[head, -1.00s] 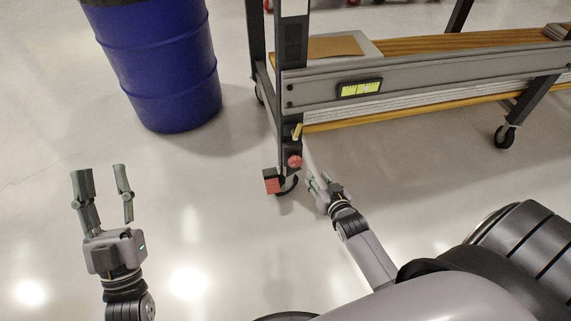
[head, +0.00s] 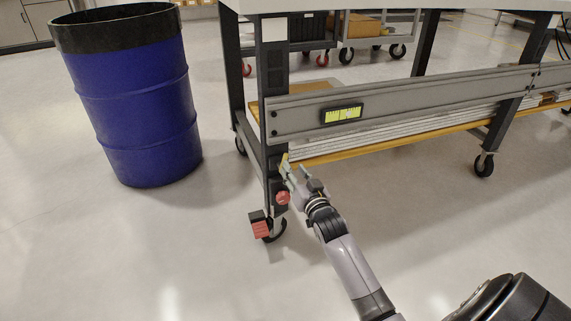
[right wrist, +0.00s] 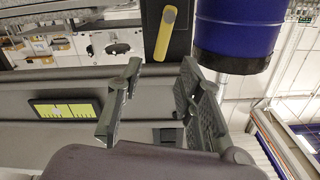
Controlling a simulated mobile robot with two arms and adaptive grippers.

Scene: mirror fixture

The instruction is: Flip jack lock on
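The yellow lever (head: 284,160), which looks like the jack lock, is on the dark leg at the left end of the workbench fixture. In the right wrist view the yellow lever (right wrist: 166,33) lies slightly tilted along the dark leg, beyond the fingertips. My right gripper (head: 292,173) is close to the lever, just below it in the head view. In the right wrist view the right gripper (right wrist: 160,75) has its fingers spread with nothing between them. Whether a finger touches the lever I cannot tell. My left gripper is out of view.
A red knob (head: 283,198) sits lower on the leg, above a caster with a red pedal (head: 259,229). A grey rail (head: 410,97) with a yellow-green level display (head: 343,114) runs rightward. A blue drum (head: 140,115) stands left. The floor in front is clear.

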